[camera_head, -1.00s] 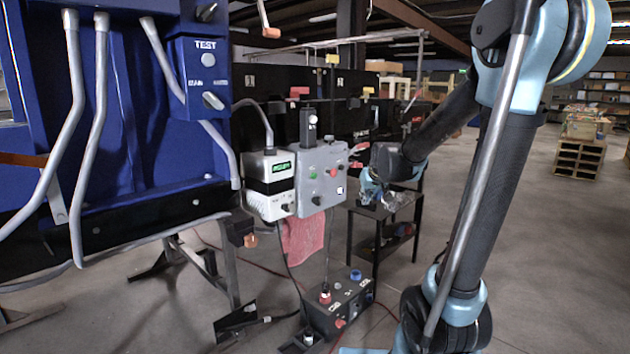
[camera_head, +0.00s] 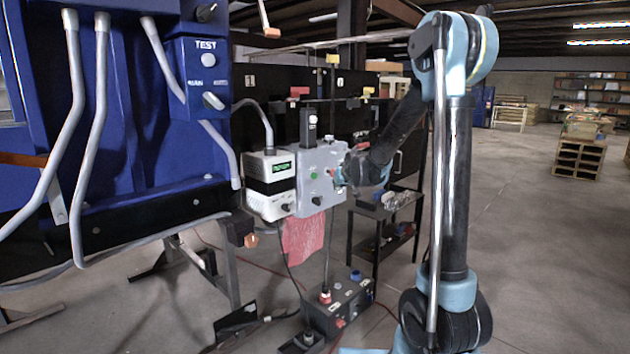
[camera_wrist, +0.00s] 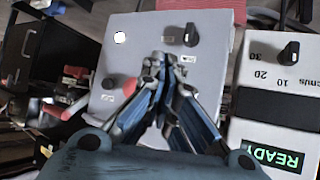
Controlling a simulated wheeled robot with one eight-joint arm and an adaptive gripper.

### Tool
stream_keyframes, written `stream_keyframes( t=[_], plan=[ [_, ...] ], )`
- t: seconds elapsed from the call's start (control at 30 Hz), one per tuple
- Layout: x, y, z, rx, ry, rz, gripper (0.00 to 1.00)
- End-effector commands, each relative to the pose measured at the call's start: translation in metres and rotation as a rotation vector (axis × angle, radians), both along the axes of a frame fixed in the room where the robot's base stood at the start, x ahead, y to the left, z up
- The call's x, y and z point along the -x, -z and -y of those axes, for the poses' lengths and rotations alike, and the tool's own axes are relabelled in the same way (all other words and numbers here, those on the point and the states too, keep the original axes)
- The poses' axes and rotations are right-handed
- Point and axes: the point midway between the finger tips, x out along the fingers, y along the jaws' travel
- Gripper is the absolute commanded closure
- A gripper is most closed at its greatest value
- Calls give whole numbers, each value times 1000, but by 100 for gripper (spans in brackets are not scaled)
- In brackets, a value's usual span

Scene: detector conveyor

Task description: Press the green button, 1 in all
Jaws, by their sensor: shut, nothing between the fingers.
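The green button (camera_head: 314,173) is a small round spot on the front of the grey control box (camera_head: 310,204) in the head view. My gripper (camera_head: 342,178) is at the right part of that box's face, to the right of the green button and apart from it. In the wrist view my gripper (camera_wrist: 160,62) is shut and empty, with its tips over the grey box face (camera_wrist: 208,72). The green button does not show in the wrist view; the fingers may hide it. I cannot tell whether the tips touch the box.
A red button (camera_wrist: 130,87) and a black knob (camera_wrist: 190,36) are on the box face near my fingers. A white device (camera_wrist: 270,115) with a lit READY display stands beside it. A black pedal box (camera_head: 338,306) lies on the floor below. Open floor lies to the right.

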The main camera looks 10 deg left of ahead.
Motion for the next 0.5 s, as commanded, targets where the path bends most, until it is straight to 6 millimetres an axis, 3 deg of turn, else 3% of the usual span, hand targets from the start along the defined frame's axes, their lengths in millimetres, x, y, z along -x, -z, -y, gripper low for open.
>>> stream_keyframes(
  t=[0.27, 0.5],
  plan=[
    [-8, 0, -10, 1, -1, 0, 100],
    [-26, 0, -33, 1, -1, 0, 100]
  ],
)
